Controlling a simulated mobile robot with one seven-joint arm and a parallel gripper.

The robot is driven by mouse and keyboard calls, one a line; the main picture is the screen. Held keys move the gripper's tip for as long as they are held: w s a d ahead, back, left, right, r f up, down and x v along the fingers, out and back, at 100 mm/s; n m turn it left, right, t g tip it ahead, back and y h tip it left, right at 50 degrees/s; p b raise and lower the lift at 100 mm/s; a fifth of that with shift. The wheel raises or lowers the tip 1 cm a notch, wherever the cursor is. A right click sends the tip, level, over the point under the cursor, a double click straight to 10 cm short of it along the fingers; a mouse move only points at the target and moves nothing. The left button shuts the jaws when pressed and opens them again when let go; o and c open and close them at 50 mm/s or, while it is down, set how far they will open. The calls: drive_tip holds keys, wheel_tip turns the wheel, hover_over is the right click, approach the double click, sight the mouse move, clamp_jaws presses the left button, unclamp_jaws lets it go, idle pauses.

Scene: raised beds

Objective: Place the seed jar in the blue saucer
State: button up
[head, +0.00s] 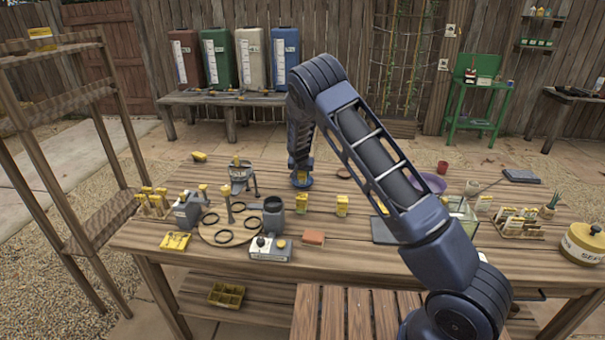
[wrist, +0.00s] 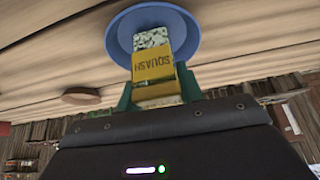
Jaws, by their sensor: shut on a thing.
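The seed jar (wrist: 154,66) has a yellow label reading "SQUASH" and pale speckled contents at its far end. My gripper (wrist: 157,90) is shut on it, with a green finger on each side. The blue saucer (wrist: 186,32) is just beyond the jar in the wrist view, and the jar's far end overlaps its inside. In the head view the saucer (head: 302,184) lies on the wooden table under my gripper (head: 301,170). The jar appears upright over the saucer; whether it touches the bottom I cannot tell. My gripper partly hides the jar in the head view.
Other small yellow-labelled jars (head: 342,205) stand on the table to the right and front. A grinder-like device (head: 241,176) stands left of the saucer, with black rings on a round board nearby. A purple bowl (head: 432,183) sits behind my arm at the right.

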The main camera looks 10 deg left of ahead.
drive_tip(key=o, duration=1)
drive_tip(key=shift+f, duration=0.1)
drive_tip(key=shift+o, duration=0.2)
drive_tip(key=v, duration=1.2)
drive_tip(key=shift+r, duration=0.2)
drive_tip(key=s+d+r+g, duration=0.1)
drive_tip(key=s+d+r, duration=0.4)
drive_tip(key=d+r, duration=0.3)
drive_tip(key=s+d+r+y, duration=0.1)
drive_tip(key=s+d+r, duration=0.45)
drive_tip(key=d, duration=0.45)
drive_tip(key=s+d+r+g, duration=0.1)
drive_tip(key=s+d+r, duration=0.3)
drive_tip(key=d+r, duration=0.45)
drive_tip(key=s+d+r, duration=0.1)
drive_tip(key=s+d, duration=0.4)
drive_tip(key=s, duration=0.5)
drive_tip(key=s+d+r, duration=0.1)
drive_tip(key=s+d, duration=0.3)
drive_tip(key=s, duration=0.6)
drive_tip(key=s+d+r, duration=0.1)
drive_tip(key=s+d, duration=0.4)
drive_tip(key=s, duration=0.5)
drive_tip(key=shift+s+d+r+t+h, duration=0.25)
drive_tip(key=shift+d+r+t+h, duration=0.05)
drive_tip(key=shift+d+r+h, duration=0.1)
